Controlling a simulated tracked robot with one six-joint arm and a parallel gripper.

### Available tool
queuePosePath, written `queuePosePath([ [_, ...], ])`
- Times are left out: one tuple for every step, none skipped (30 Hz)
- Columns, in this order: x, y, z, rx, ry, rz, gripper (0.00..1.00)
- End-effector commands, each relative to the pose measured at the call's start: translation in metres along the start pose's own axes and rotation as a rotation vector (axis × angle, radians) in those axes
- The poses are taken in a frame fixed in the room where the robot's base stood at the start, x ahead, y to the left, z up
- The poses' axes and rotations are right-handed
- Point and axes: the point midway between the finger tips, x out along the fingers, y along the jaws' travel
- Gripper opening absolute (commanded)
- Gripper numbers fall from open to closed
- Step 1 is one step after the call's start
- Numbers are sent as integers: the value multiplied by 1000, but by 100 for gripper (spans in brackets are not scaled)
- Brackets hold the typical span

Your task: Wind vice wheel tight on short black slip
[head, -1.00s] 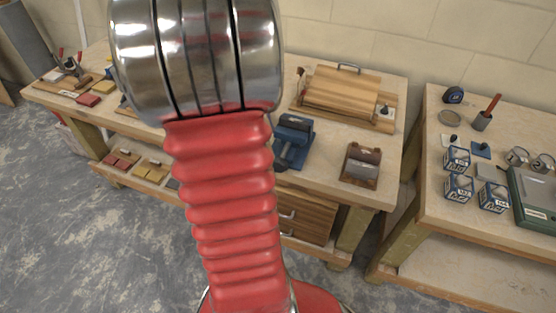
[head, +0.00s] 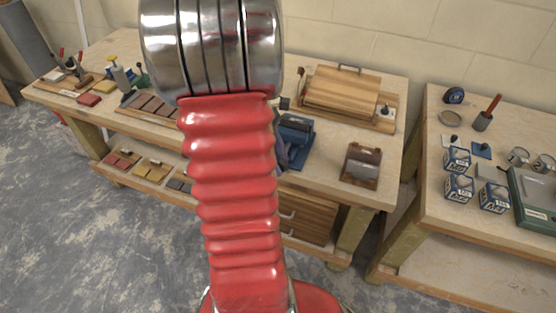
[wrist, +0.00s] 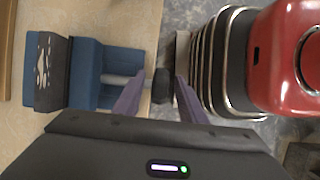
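The blue vice (head: 297,128) stands at the front edge of the middle bench, partly hidden by my arm. In the wrist view the vice (wrist: 88,72) is at the left, with a dark block (wrist: 52,85) with pale marks between its blue parts; this looks like the short black slip. A grey screw runs right from the vice to a dark wheel (wrist: 162,86). My gripper (wrist: 160,92) has its two purple fingers apart, one on each side of the wheel. Gaps show beside the wheel, and I cannot tell whether either finger touches it.
A wooden roll-top box (head: 341,93) stands behind the vice, and a brown-and-grey block (head: 361,165) is to its right. Several dark slips lie on a board (head: 150,105) at the left. The right bench holds several small boxes and a green case (head: 535,195).

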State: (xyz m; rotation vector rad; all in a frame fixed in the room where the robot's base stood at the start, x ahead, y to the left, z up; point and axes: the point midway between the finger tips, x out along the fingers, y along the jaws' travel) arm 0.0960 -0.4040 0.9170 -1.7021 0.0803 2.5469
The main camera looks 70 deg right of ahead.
Motion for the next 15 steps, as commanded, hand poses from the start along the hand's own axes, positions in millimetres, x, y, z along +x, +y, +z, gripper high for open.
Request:
queuePosePath([
  [0,0,0,0,0,0,37],
  [0,0,0,0,0,0,37],
  [0,0,0,0,0,-1,37],
  [0,0,0,0,0,-1,34],
  [0,0,0,1,0,-1,32],
  [0,0,0,1,0,-1,30],
  [0,0,0,1,0,-1,27],
  [0,0,0,1,0,-1,25],
  [0,0,0,1,0,-1,22],
  [0,0,0,1,0,-1,20],
  [0,0,0,1,0,-1,18],
  [0,0,0,1,0,-1,15],
  [0,0,0,1,0,-1,13],
  [0,0,0,1,0,-1,11],
  [0,0,0,1,0,-1,8],
])
